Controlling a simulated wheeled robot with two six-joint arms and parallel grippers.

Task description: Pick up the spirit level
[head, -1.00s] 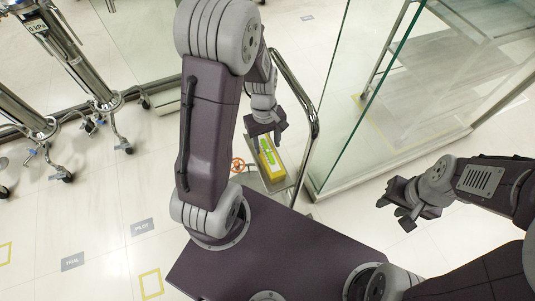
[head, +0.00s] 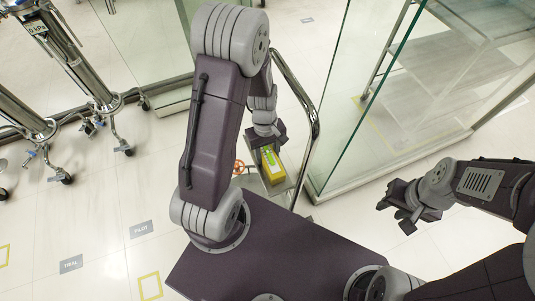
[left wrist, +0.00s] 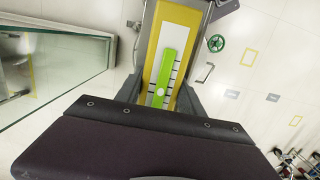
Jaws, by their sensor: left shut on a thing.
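The spirit level (head: 273,171) is a yellow bar with a white face and a green strip, over the grey trolley top. In the left wrist view the level (left wrist: 151,72) runs away from me between my fingers, with tick marks and a white dot by its green strip. My left gripper (head: 268,150) is around its far end in the head view, shut on it, one finger on each side. My left gripper's jaws (left wrist: 160,98) hide its near end in the wrist view. I cannot tell whether it is lifted. My right gripper (head: 396,214) is open and empty over the floor.
The trolley's curved metal handrail (head: 314,128) stands close to the right of my left gripper. A glass-walled enclosure (head: 345,110) is beyond it. Steel columns on wheeled bases (head: 75,65) stand at far left.

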